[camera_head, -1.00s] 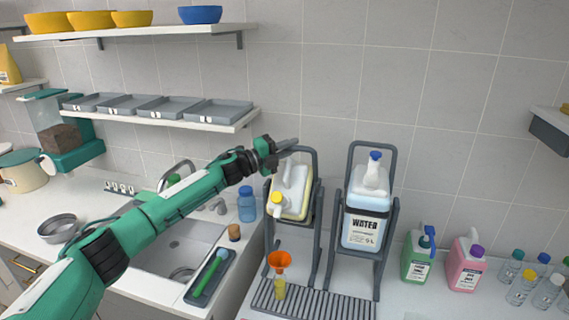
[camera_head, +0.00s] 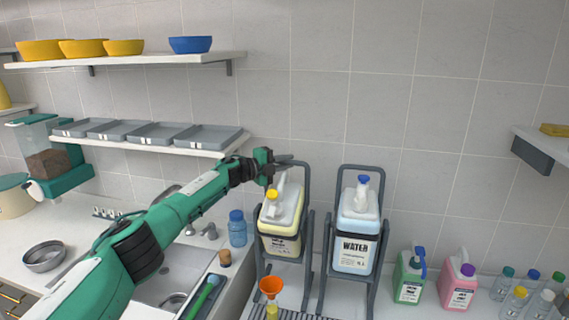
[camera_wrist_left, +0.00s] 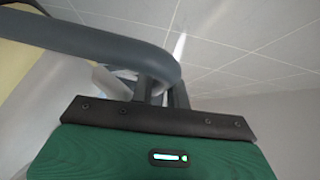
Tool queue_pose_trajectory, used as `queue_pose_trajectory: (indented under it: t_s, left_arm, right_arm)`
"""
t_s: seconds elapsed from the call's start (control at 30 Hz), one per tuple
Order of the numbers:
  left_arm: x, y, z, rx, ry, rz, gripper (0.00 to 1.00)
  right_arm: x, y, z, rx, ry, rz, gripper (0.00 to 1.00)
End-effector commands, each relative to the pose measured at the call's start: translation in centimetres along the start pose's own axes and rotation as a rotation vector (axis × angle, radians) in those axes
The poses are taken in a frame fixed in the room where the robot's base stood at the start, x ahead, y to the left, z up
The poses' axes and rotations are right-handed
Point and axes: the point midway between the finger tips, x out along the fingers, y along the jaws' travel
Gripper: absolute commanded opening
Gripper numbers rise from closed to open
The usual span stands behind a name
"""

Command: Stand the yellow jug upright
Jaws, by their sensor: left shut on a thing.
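The yellow jug (camera_head: 281,222) is a translucent container with pale yellow liquid and a yellow cap (camera_head: 272,196). My left gripper (camera_head: 283,160) is at the top of this cradle, above the jug. In the left wrist view the jaws (camera_wrist_left: 165,92) are shut on the cradle's grey bar (camera_wrist_left: 90,42). The fingertips are partly hidden behind the bar. My right gripper is out of view.
A WATER jug (camera_head: 355,232) stands in a like cradle to the right. An orange funnel (camera_head: 271,286) is below the yellow jug. Green (camera_head: 409,277) and pink (camera_head: 457,283) bottles stand further right. A shelf with grey trays (camera_head: 207,138) is left of the gripper.

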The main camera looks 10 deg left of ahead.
Motion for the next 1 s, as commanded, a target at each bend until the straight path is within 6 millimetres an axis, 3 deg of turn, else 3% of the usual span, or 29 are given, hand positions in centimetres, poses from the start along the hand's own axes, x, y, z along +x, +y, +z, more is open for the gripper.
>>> queue_pose_trajectory:
  t_s: [0.43, 0.47, 0.5, 0.8, 1.0]
  left_arm:
    - [0.1, 0.1, 0.0, -0.006, 0.002, 0.003, 0.0]
    - [0.1, 0.1, 0.0, -0.006, 0.002, 0.004, 0.18]
    - [0.1, 0.1, 0.0, -0.006, 0.002, 0.004, 0.25]
    - [0.0, 0.2, 0.0, -0.005, 0.002, 0.005, 0.25]
    - [-1.1, 0.3, 0.2, -0.003, 0.001, 0.006, 0.25]
  right_arm:
    - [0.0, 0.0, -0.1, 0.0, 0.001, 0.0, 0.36]
    - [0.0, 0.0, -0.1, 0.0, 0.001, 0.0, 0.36]
    - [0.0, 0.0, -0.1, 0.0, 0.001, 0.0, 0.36]
    - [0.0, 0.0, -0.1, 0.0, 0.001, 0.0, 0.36]
    - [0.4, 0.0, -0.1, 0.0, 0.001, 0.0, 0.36]
